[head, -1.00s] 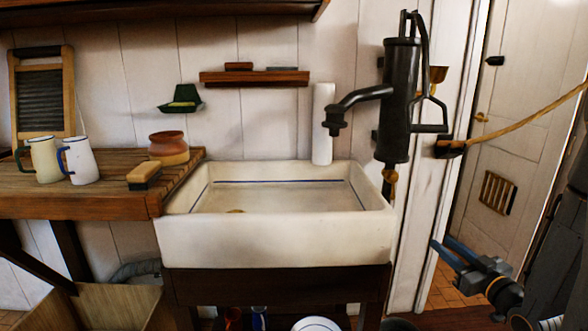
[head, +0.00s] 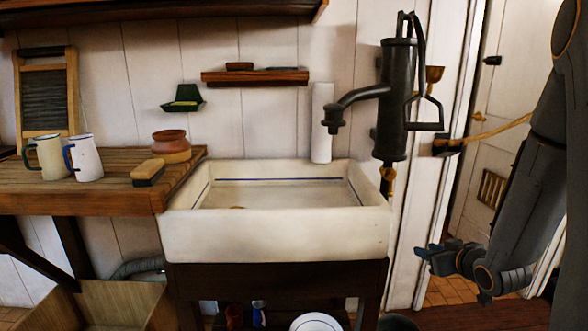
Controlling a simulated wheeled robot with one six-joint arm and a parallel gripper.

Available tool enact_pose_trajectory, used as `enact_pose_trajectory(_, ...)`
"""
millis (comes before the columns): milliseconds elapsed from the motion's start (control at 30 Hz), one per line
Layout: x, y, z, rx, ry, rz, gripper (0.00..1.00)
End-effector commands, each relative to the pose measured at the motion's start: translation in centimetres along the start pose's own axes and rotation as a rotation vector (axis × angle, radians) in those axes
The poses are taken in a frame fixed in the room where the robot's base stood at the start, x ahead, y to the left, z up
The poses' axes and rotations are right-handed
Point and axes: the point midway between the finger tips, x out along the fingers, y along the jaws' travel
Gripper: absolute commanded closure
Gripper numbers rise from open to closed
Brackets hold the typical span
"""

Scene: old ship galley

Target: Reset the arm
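My arm (head: 535,180) hangs at the right side of the head view, in front of the doorway. My gripper (head: 425,256) points left at its lower end, to the right of the sink and below its rim. It is apart from the sink. I see nothing held in it. The fingers are small and dark here, so I cannot tell whether they are apart or together.
A white sink (head: 275,235) stands in the middle under a black hand pump (head: 395,100). Two mugs, a brush (head: 148,172) and a clay pot (head: 171,146) sit on the wooden counter (head: 80,199). A white plate (head: 315,322) is low under the sink.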

Motion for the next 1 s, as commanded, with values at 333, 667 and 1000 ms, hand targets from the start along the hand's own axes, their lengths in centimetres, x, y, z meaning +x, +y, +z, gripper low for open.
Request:
enact_pose_trajectory(333, -6.5, -7.7, 1.9, 0.063, -0.502, 0.058, 0.72)
enact_pose_trajectory(667, -18.7, -17.9, 4.8, 0.183, -0.937, -0.002, 0.72)
enact_pose_trajectory(1000, -23.2, -21.2, 5.5, 0.22, -1.072, -0.043, 0.72)
